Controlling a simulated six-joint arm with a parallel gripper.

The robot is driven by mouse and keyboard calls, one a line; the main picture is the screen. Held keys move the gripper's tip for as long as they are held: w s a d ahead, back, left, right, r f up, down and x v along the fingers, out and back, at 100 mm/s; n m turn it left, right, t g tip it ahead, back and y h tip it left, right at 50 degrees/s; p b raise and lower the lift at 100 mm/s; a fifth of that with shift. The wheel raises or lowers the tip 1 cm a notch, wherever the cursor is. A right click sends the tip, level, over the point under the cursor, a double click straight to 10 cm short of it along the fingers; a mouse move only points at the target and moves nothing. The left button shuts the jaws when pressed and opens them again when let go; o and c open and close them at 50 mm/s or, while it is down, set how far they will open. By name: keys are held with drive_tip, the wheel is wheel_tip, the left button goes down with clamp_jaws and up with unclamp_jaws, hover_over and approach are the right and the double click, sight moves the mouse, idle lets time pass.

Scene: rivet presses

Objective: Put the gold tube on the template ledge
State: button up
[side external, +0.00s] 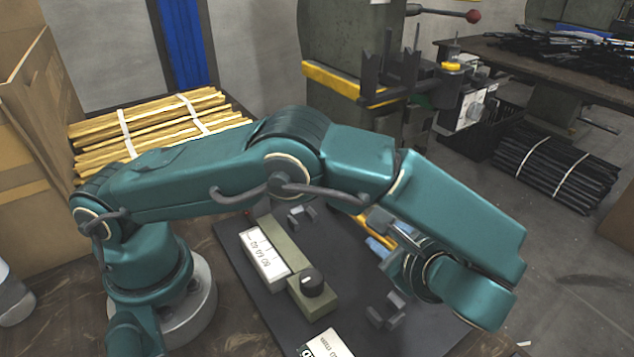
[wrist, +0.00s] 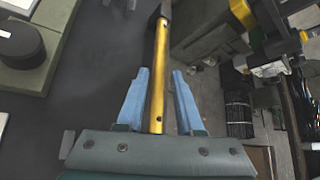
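The gold tube (wrist: 158,80) runs lengthwise between my gripper's two blue fingers in the wrist view. Its far end meets a dark grey piece at the top edge. My gripper (wrist: 160,85) is open, with a narrow gap showing on each side of the tube. In the side view the tube (side external: 404,238) shows only in part beside my gripper's blue fingers (side external: 380,248); my wrist hides the rest. A green ledge with a white scale label (side external: 266,253) lies on the dark plate, left of my gripper; I cannot tell for certain that it is the template ledge.
A black knob (side external: 313,284) sits on a green block at the ledge's near end. Grey brackets (side external: 302,214) (side external: 387,310) stand on the dark plate (side external: 345,275). A green press (side external: 350,50) rises behind. Bundled gold tubes (side external: 150,130) lie at the back left.

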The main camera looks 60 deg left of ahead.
drive_tip(key=v, duration=0.6)
drive_tip(key=shift+d, duration=0.15)
drive_tip(key=s+a+r+n+g+h, duration=0.2)
drive_tip(key=a+r+n+h, duration=0.3)
drive_tip(key=a+r, duration=0.35)
drive_tip(key=s+a+n+t+h, duration=0.3)
drive_tip(key=s+a+n+h, duration=0.1)
drive_tip(key=s+n, duration=0.6)
drive_tip(key=shift+s+a+f+h, duration=0.15)
drive_tip(key=shift+s+f+h, duration=0.2)
drive_tip(key=shift+s+h, duration=0.3)
